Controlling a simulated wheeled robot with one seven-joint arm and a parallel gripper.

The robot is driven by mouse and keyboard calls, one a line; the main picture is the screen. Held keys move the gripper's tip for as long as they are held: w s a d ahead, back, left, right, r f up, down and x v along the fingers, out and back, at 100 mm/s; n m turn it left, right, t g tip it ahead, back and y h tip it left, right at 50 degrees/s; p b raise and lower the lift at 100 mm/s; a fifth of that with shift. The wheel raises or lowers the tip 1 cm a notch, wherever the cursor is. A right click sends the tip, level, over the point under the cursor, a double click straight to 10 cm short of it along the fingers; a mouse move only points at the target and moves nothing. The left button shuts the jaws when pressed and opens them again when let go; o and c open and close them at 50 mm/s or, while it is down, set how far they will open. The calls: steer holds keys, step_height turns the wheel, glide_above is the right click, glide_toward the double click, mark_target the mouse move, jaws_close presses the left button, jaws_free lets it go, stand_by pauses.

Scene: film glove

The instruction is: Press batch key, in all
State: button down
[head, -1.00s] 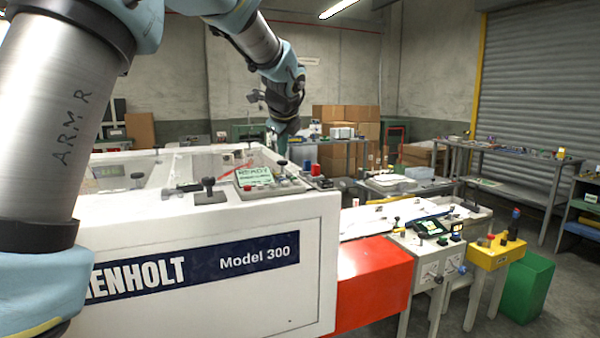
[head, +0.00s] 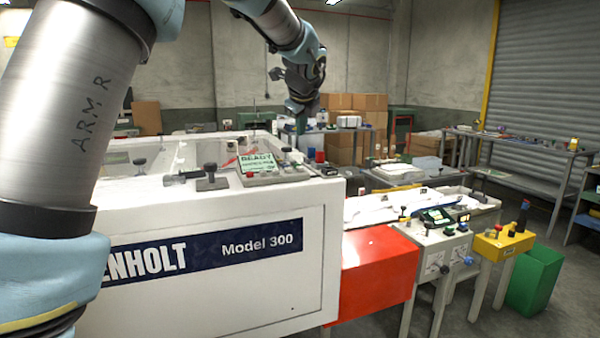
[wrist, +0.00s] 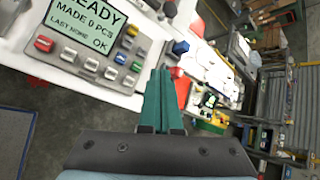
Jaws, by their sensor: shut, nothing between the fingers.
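The control panel (head: 274,176) stands on the white machine's top, its green display (head: 258,162) reading READY. In the wrist view the display (wrist: 85,28) reads READY, MADE 0 PCS, LAST NONE, OK. Key labels are not legible, so I cannot tell which is the batch key. My gripper (head: 301,122) points down above and behind the panel in the head view. In the wrist view its green fingers (wrist: 161,72) are together and empty, beside the panel's key side, apart from the keys.
A blue knob (wrist: 180,47) and a red knob (wrist: 196,27) stand near the fingers. A black knob (head: 211,172) stands left of the panel. A red chute (head: 375,262) and a second small control stand (head: 436,238) are at right. Open air surrounds my gripper.

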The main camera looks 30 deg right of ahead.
steer(key=b, duration=0.4)
glide_above(301, 173)
steer(key=f, duration=0.5)
steer(key=shift+w+d+f, duration=0.1)
steer(key=shift+w+f, duration=0.1)
steer(key=shift+f+b, duration=0.5)
steer(key=shift+f, duration=0.35)
steer(key=shift+f, duration=0.15)
stand_by(0.5)
steer(key=shift+f, duration=0.3)
steer(key=shift+f+b, duration=0.4)
stand_by(0.9)
steer(key=shift+r, duration=0.15)
steer(key=shift+r+p, duration=0.75)
steer(key=shift+p, duration=0.15)
